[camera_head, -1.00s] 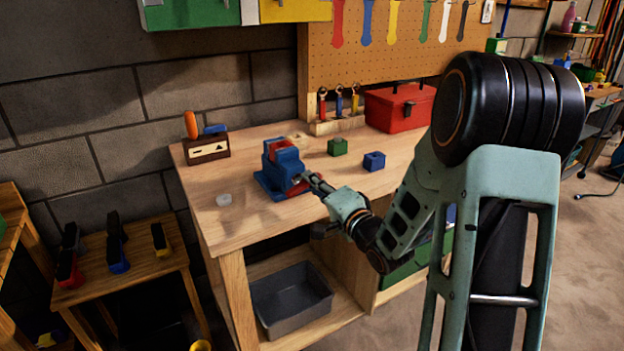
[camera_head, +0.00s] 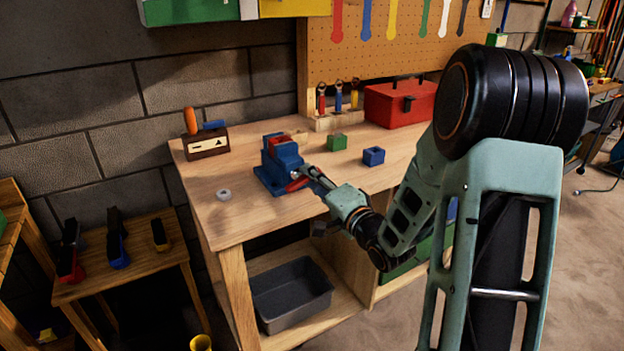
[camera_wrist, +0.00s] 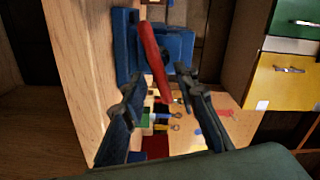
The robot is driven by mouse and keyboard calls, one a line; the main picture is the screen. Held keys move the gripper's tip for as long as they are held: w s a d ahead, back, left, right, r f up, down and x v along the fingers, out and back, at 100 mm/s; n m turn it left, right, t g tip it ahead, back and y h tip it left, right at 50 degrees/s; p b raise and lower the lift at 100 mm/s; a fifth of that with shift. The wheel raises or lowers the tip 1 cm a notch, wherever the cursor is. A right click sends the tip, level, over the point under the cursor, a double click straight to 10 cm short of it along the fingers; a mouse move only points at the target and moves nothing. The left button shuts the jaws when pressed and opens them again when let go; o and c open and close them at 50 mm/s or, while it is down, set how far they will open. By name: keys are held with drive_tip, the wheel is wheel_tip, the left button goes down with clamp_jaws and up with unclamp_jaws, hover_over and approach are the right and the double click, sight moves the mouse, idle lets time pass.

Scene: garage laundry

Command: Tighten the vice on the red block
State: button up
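The blue vice (camera_head: 272,178) stands near the front edge of the workbench; it also shows in the wrist view (camera_wrist: 125,45). The red block (camera_head: 280,140) sits at the top of the vice, between its jaws; I cannot tell how tightly. The vice's red handle (camera_head: 298,184) is on its front side and slants across the wrist view (camera_wrist: 152,60). My gripper (camera_head: 309,174) is at the handle. In the wrist view its fingers (camera_wrist: 159,82) are apart, with the handle's lower end between them and gaps visible on both sides.
On the workbench (camera_head: 235,222) are a green block (camera_head: 337,142), a blue block (camera_head: 374,156), a red toolbox (camera_head: 400,103) and a small pale ring (camera_head: 224,194). A grey bin (camera_head: 292,300) sits on the shelf below. The bench's front left is mostly clear.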

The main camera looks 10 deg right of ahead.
drive_tip(key=v, duration=0.7)
